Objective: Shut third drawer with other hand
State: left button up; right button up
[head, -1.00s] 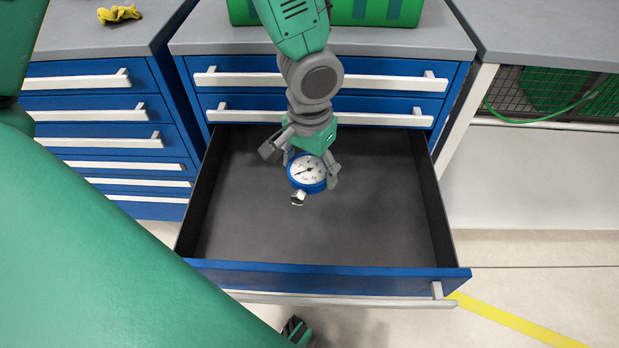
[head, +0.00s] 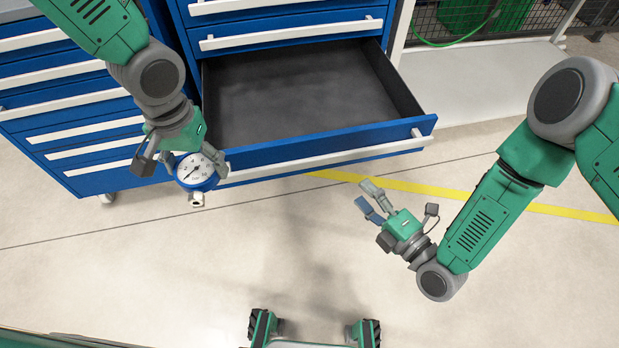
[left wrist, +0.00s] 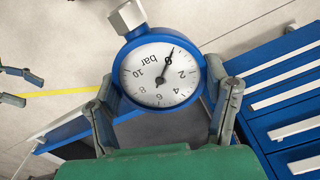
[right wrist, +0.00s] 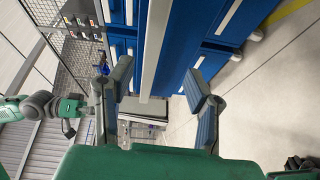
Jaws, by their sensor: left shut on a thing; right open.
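The third drawer (head: 300,100) of the blue cabinet is pulled out and empty, with a dark lining. Its white bar handle (head: 330,163) runs along the front. My left gripper (head: 184,166) is shut on a blue pressure gauge (head: 197,172), in front of the drawer's left front corner. The gauge's white dial fills much of the left wrist view (left wrist: 160,72), with a finger on each side. My right gripper (head: 372,193) is open and empty, in front of and below the drawer front, apart from it. In the right wrist view its two fingers (right wrist: 160,95) are spread.
Two shut drawers (head: 290,35) lie above the open one. Another blue drawer cabinet (head: 75,110) stands at the left, and a mesh-backed bench (head: 490,80) at the right. The floor (head: 270,240) before the drawer is clear, with a yellow line (head: 430,190).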

aim_at(332, 161)
pick_arm(q)
jog(key=shift+s+a, duration=0.15)
jog(key=shift+s, duration=0.1)
jog(key=shift+s+f, duration=0.1)
notch_tip(332, 161, down, 2)
jog(key=shift+f+b, duration=0.1)
jog(key=shift+b, duration=1.1)
pick_arm(e)
jog(key=shift+n, duration=0.3)
jog(key=x, duration=1.2)
jog(key=shift+s+a+r, duration=0.1)
jog(key=shift+a+r, duration=0.1)
jog(key=shift+r, duration=0.15)
jog(key=shift+d, duration=0.1)
grip_shut()
